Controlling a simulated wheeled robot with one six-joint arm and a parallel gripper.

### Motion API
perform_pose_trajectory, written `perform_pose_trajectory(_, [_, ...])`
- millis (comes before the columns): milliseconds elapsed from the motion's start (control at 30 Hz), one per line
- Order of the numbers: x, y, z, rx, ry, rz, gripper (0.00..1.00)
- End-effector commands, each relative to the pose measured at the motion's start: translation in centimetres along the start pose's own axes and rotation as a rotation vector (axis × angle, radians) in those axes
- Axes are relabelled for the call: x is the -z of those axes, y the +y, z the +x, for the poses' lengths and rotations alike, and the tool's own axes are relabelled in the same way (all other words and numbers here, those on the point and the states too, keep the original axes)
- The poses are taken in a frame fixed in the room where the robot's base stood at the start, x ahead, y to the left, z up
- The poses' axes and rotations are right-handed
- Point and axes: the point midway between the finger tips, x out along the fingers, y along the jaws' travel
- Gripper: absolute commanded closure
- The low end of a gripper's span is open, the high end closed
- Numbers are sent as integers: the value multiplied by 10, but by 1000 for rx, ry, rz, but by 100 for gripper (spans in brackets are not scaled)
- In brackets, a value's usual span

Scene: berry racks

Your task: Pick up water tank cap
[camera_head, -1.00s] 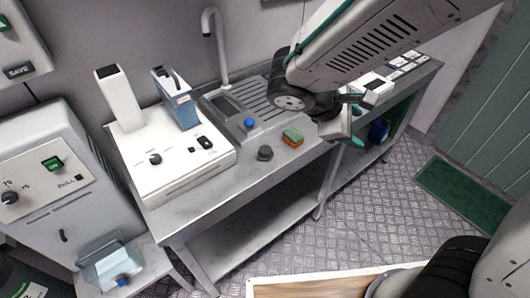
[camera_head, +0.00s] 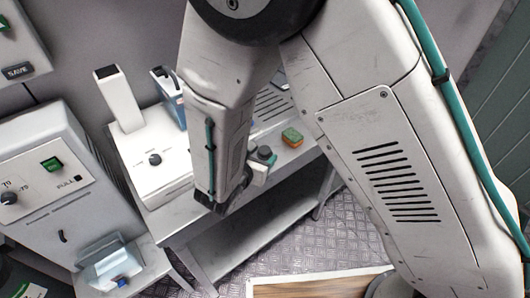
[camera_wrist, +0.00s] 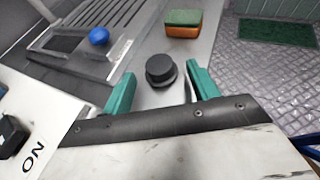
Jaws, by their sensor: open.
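The water tank cap, a round dark grey knob-like cap, stands on the metal counter. In the wrist view the cap (camera_wrist: 160,68) lies between the two teal fingers of my gripper (camera_wrist: 160,83), near their tips. The fingers are spread wide, with a gap on each side of the cap, and hold nothing. In the head view the cap (camera_head: 265,152) shows just beside my gripper (camera_head: 262,166), which is largely hidden by my arm.
A green and orange sponge (camera_wrist: 182,24) lies beyond the cap, also seen in the head view (camera_head: 292,137). A blue knob (camera_wrist: 99,37) sits at the sink's drainboard (camera_wrist: 58,68). A white machine (camera_head: 157,185) stands left of the gripper. The counter around the cap is clear.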

Motion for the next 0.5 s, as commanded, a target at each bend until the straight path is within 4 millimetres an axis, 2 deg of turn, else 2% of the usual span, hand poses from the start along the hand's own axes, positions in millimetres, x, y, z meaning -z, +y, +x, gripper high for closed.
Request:
perform_pose_trajectory(100, [-4,0,20,4,-1,2,41])
perform_pose_trajectory(233, [-3,0,36,4,-1,1,41])
perform_pose_trajectory(500, [-4,1,41,1,-1,2,41])
